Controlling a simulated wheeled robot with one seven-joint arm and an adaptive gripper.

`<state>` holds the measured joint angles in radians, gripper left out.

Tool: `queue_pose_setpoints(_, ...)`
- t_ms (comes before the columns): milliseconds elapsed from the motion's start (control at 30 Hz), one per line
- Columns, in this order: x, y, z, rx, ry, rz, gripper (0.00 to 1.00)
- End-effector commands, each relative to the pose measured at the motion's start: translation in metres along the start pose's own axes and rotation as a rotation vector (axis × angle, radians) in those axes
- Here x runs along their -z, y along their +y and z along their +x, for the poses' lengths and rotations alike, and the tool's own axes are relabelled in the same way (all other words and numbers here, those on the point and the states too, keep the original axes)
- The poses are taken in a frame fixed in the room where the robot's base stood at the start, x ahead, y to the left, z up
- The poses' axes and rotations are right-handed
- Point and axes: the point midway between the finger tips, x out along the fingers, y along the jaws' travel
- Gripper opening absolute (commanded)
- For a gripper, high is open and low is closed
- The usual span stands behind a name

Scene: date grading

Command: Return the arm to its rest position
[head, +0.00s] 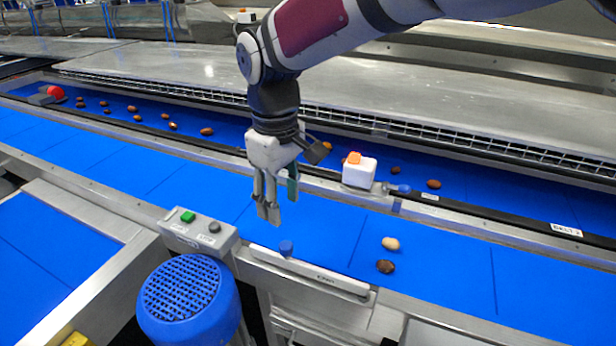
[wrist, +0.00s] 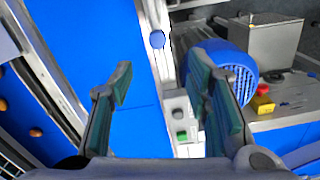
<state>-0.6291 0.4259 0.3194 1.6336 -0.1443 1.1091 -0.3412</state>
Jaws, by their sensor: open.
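My gripper (head: 275,205) hangs down from my arm above the blue front belt (head: 310,222) in the head view. Its fingers are apart and nothing is between them. In the wrist view my gripper (wrist: 160,85) is open, with the blue belt (wrist: 95,45) and a steel edge below it. The arm reaches in from the top right, over the rear belt and its rail.
Several brown dates lie on the rear belt (head: 160,118). A pale date (head: 390,243) and a dark one (head: 385,267) lie on the front belt. A white box (head: 358,172), a button panel (head: 198,230) and a blue motor (head: 188,300) stand near my gripper.

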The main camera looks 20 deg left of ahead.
Motion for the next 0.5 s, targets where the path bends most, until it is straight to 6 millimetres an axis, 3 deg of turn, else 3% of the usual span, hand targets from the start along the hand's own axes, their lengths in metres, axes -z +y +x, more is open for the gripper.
queue_pose_setpoints(267,-0.007,0.005,-0.005,-0.008,0.004,0.019,0.44)
queue_pose_setpoints(367,-0.029,0.017,-0.019,-0.031,0.015,0.078,0.44)
queue_pose_setpoints(500,-0.088,0.04,-0.049,-0.083,0.042,0.233,0.44)
